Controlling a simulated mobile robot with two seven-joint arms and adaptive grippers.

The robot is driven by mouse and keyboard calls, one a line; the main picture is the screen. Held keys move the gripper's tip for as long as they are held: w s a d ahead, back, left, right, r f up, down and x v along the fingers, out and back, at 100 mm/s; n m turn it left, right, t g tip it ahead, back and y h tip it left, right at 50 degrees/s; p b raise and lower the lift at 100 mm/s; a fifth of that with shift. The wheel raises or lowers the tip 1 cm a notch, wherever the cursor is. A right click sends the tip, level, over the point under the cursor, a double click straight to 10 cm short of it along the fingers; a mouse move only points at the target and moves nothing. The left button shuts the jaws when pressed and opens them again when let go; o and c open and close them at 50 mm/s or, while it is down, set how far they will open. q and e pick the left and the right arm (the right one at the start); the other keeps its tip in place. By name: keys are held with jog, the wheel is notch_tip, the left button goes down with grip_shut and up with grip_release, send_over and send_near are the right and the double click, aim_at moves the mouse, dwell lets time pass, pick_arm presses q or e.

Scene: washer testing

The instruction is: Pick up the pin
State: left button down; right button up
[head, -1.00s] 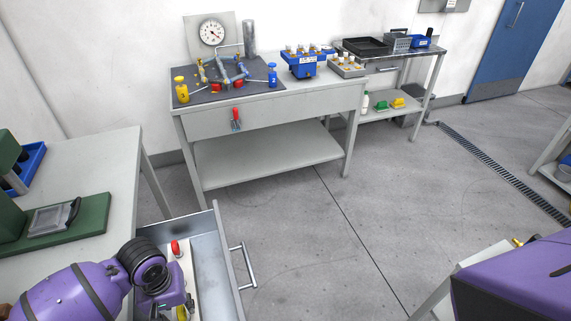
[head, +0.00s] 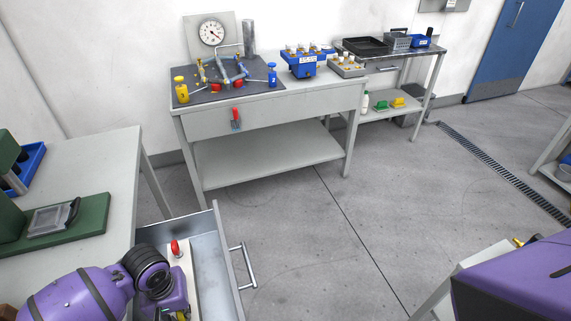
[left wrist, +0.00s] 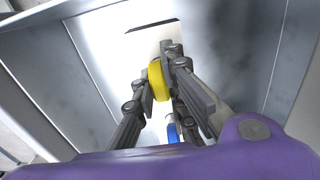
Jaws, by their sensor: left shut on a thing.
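My left gripper (left wrist: 162,72) reaches down into an open metal drawer (head: 205,225). In the left wrist view its fingers are shut on a yellow round-edged piece (left wrist: 157,80). I cannot tell whether this piece is the pin's head; the fingers hide part of it. A pale holder or board (left wrist: 147,42) lies in the drawer behind it. A blue piece (left wrist: 172,134) shows low between the fingers. In the head view a red-topped piece (head: 175,247) stands in the drawer beside my left wrist. My right gripper is not in view.
The drawer walls stand close around my left gripper. A grey table (head: 100,165) with a green base (head: 85,218) is at the left. A workbench (head: 265,120) with a gauge rig stands behind. The floor right of the drawer is clear.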

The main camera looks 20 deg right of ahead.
pick_arm(q)
jog(key=shift+r, duration=0.45)
notch_tip(320, 180, up, 2)
jog(key=shift+w+r, duration=0.1)
jog(key=shift+r, duration=0.1)
jog(key=s+d+r+p, duration=0.1)
jog(key=s+d+r, duration=0.2)
jog(key=s+r, duration=0.2)
jog(key=s+d+r+p, duration=0.1)
jog(key=s+d+r, duration=0.2)
jog(key=s, duration=0.5)
jog(key=shift+r, duration=0.85)
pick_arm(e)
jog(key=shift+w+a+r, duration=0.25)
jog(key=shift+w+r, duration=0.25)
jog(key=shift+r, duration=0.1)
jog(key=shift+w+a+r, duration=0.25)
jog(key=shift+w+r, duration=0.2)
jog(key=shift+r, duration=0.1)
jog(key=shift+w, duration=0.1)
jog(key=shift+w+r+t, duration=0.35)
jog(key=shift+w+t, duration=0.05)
pick_arm(q)
jog(key=shift+w+a, duration=0.1)
jog(key=shift+a, duration=0.05)
